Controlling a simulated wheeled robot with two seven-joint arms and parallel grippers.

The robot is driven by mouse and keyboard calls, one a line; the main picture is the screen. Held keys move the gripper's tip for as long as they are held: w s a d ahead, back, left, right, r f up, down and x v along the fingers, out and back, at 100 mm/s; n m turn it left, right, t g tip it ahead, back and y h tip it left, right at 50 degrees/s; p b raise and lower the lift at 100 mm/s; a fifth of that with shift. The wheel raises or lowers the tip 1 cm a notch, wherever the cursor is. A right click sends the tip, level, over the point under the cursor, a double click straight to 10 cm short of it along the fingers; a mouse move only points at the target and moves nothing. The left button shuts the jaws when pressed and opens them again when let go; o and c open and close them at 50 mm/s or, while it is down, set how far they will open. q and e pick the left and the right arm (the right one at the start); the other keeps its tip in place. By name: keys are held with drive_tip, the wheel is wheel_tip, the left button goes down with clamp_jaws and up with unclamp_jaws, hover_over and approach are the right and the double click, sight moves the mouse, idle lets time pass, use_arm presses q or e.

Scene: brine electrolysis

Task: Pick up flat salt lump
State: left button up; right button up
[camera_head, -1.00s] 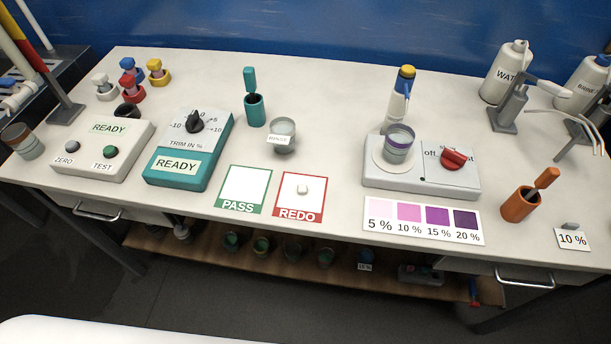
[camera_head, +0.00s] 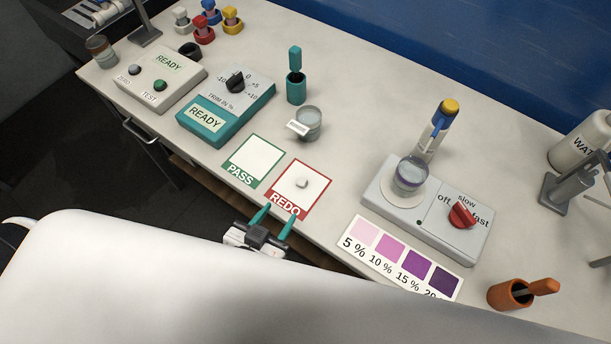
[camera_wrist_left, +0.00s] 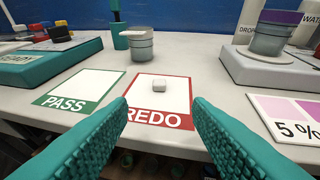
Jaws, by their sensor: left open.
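A small pale lump, the salt lump (camera_head: 301,183), lies on the white middle of the red-bordered REDO card (camera_head: 318,206). In the left wrist view the lump (camera_wrist_left: 159,85) looks like a small rounded white block, ahead of and between my fingers. My left gripper (camera_head: 273,217) is open and empty, with teal fingers, at the table's front edge just short of the REDO card. In the left wrist view its ridged fingers (camera_wrist_left: 160,115) are spread wide on both sides of the card. My right gripper is not in view.
The green-bordered PASS card (camera_head: 254,161) lies left of the REDO card. A glass jar (camera_head: 309,122) stands behind them. The stirrer with a red knob (camera_head: 462,214) and the purple colour chart (camera_head: 390,255) are to the right. The teal trim box (camera_head: 208,127) is left.

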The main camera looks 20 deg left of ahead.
use_arm(q)
drive_tip(key=p, duration=0.2)
approach(300, 183)
drive_tip(key=x, duration=0.3)
drive_tip(key=shift+w+f, duration=0.1)
drive_tip(key=shift+w+d, duration=0.1)
drive_tip(key=shift+w, duration=0.15)
drive_tip(key=p+x, duration=0.1)
drive_tip(key=x, duration=0.3)
drive_tip(key=shift+w+f+p, duration=0.15)
drive_tip(key=shift+w+p, duration=0.2)
drive_tip(key=shift+p, duration=0.05)
drive_tip(key=shift+s, duration=0.1)
clamp_jaws()
